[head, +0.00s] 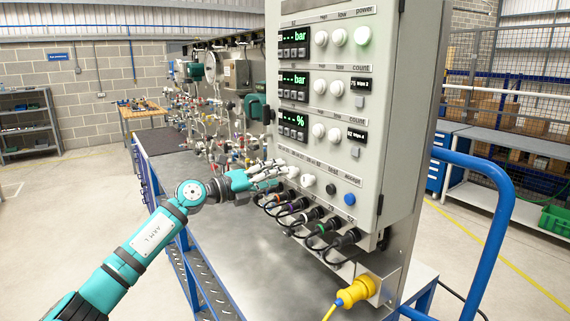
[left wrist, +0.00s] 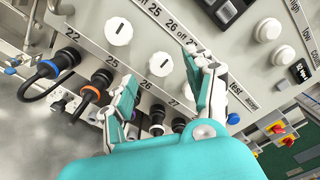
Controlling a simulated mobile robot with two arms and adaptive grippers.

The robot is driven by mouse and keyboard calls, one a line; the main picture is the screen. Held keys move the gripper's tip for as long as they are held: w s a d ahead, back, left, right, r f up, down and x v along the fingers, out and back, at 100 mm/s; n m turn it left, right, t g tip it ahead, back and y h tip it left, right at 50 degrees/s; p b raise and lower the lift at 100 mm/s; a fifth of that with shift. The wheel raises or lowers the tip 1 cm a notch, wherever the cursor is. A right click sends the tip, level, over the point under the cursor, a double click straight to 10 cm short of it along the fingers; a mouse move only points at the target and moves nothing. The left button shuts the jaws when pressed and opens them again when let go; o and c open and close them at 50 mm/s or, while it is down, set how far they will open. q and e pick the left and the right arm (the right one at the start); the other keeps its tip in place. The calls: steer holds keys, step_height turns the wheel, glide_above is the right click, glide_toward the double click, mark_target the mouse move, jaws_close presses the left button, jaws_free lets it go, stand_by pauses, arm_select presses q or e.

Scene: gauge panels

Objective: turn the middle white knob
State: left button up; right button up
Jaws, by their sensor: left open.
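The control panel (head: 315,165) carries a row of white knobs along its lower edge. The right gripper is not in view.
Black cable connectors (head: 318,225) stick out below the knobs. A black button (head: 330,188) and a blue button (head: 350,198) sit to the right. A yellow plug (head: 357,291) and blue rail (head: 490,230) are at lower right. The metal bench top (head: 250,265) is clear.

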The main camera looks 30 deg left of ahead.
mark_target(293, 172)
arm_select(q)
steer(key=p+x, duration=0.1)
steer(key=x, duration=0.2)
steer(key=shift+w+d, duration=0.25)
steer(key=shift+w, duration=0.05)
jaws_close()
